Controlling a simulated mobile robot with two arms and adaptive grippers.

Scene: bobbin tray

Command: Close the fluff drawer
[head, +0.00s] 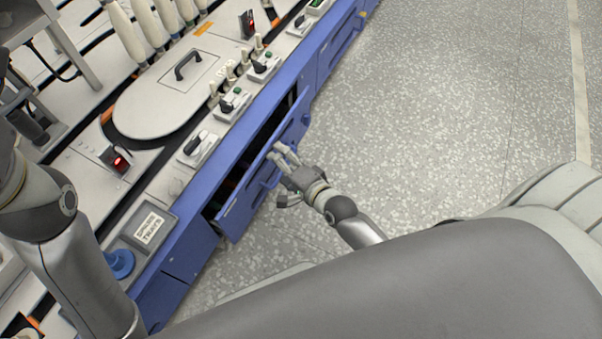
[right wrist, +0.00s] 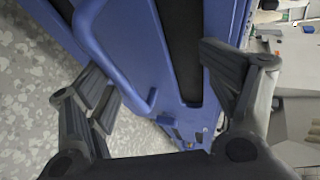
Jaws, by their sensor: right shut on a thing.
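The fluff drawer (head: 234,213) is a long blue drawer in the side of the blue and white machine. It stands partly open, with a dark gap between its front panel and the machine. My right gripper (head: 283,155) is at the top edge of the drawer's front, shut on it. In the right wrist view my right gripper (right wrist: 165,88) has one finger on the outer side and one over the dark opening, with the blue drawer front (right wrist: 130,45) and its bar handle (right wrist: 100,48) between them. My left arm shows at the left; its gripper is out of view.
The machine top carries an oval lid (head: 150,105) with a black handle, switch boxes (head: 235,103) and several white bobbins (head: 125,30). A labelled sign box (head: 147,228) and a blue knob (head: 119,264) stand near the front. The speckled floor (head: 440,110) to the right is clear.

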